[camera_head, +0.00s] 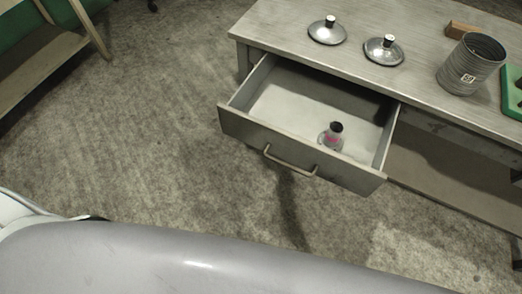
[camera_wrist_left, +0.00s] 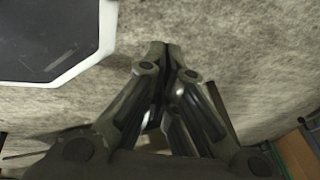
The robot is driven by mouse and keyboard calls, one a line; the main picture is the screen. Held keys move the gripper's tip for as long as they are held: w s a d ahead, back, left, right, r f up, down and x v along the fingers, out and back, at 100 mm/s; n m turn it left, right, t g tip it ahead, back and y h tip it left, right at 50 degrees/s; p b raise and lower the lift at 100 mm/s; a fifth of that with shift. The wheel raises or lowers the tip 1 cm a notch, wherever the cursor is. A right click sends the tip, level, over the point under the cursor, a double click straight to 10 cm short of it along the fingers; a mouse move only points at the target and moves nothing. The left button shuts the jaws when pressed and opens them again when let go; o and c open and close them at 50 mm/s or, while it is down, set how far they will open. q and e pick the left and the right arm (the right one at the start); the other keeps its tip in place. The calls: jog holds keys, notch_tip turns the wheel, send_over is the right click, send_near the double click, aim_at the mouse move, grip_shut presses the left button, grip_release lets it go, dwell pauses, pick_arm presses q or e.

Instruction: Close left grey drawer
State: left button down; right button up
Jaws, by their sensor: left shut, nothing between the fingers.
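The grey drawer (camera_head: 243,128) in the head view is pulled well out of the front of the grey table. Its front has a bar handle (camera_head: 290,165). Inside the drawer stands a small bottle (camera_head: 332,137) with a dark cap and a pink mark. My left gripper (camera_wrist_left: 168,52) shows in the left wrist view, shut and empty, above the carpeted floor. It does not show in the head view, and no drawer is clear in the wrist view. My right gripper is in neither view.
On the table (camera_head: 290,22) are two pot lids (camera_head: 327,32) (camera_head: 384,50), a ribbed metal can (camera_head: 471,64), a wooden block (camera_head: 461,29) and a green object (camera_head: 512,92). A wooden shelf (camera_head: 38,62) stands at the far left. Bare floor lies before the drawer.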

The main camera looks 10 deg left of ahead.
pick_arm(q)
jog(key=w+r+m+t+b, duration=0.1)
jog(key=w+m+t+b, duration=0.25)
jog(key=w+m, duration=0.35)
jog(key=m+t+h+b, duration=0.4)
jog(key=m+t+b, duration=0.6)
jog(key=m+b, duration=1)
send_near(255, 138)
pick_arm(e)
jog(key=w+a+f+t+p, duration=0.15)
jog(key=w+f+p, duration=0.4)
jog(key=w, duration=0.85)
pick_arm(q)
jog(key=w+m, duration=0.2)
jog(key=w, duration=0.1)
jog(key=w+d+m, duration=0.1)
jog(key=w, duration=0.1)
jog(key=shift+w+d+f+m, duration=0.1)
jog(key=shift+w+d+m, duration=0.1)
jog(key=shift+w+m, duration=0.2)
jog(key=shift+w+d, duration=0.2)
jog(key=shift+w, duration=0.4)
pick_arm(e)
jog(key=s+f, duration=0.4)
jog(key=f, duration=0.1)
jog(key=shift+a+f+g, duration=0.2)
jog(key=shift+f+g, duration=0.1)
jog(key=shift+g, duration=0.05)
pick_arm(q)
jog(key=shift+w, duration=0.1)
